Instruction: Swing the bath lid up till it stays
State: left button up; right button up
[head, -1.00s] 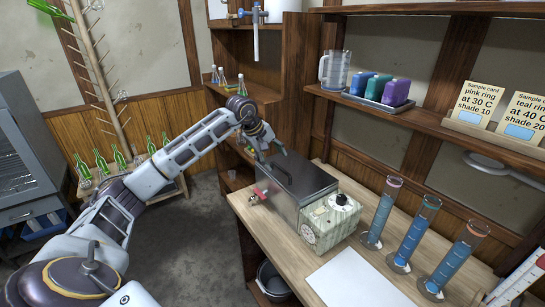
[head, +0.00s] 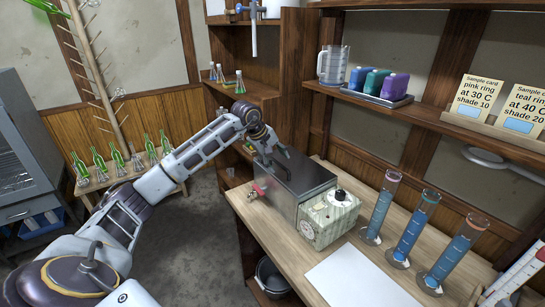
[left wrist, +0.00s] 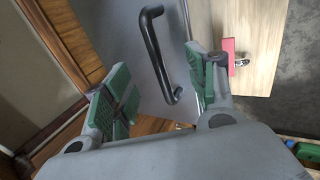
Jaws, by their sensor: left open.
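The bath is a steel box with a control box (head: 329,222) on its front, carrying a dial (head: 340,196). Its grey lid (head: 308,182) lies flat and shut on top. A black bar handle on the lid shows in the left wrist view (left wrist: 154,50), where the lid (left wrist: 118,22) fills the middle. My left gripper (head: 277,158) is above the lid's far left part, at the handle. In the left wrist view my left gripper (left wrist: 160,88) is open, with green-padded fingers on either side of the handle's near end; neither clearly touches it. My right gripper is out of view.
A red fitting (head: 258,190) sticks out at the bath's left side. Several blue-filled cylinders (head: 411,230) stand to its right, and a white sheet (head: 352,278) lies in front. A shelf (head: 420,112) above holds a jug (head: 333,65), a bottle tray (head: 375,98) and sample cards.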

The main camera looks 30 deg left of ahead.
aim_at(279, 164)
pick_arm(q)
jog(key=shift+b+x, duration=0.35)
jog(key=shift+x, duration=0.7)
jog(key=shift+w+f, duration=0.25)
jog(key=shift+f, duration=0.3)
jog(key=shift+d+f+b, duration=0.1)
jog(key=shift+f+b, duration=0.05)
jog(key=shift+b, duration=0.2)
jog(key=shift+o, duration=0.3)
jog(key=shift+f, duration=0.1)
jog(key=shift+s, duration=0.1)
jog(key=c, duration=0.4)
jog(key=shift+s, duration=0.1)
jog(key=shift+c, duration=1.2)
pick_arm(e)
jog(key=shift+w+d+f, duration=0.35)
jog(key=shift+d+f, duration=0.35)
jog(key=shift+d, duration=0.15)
pick_arm(q)
jog(key=shift+o, duration=0.8)
jog(key=shift+d, duration=0.15)
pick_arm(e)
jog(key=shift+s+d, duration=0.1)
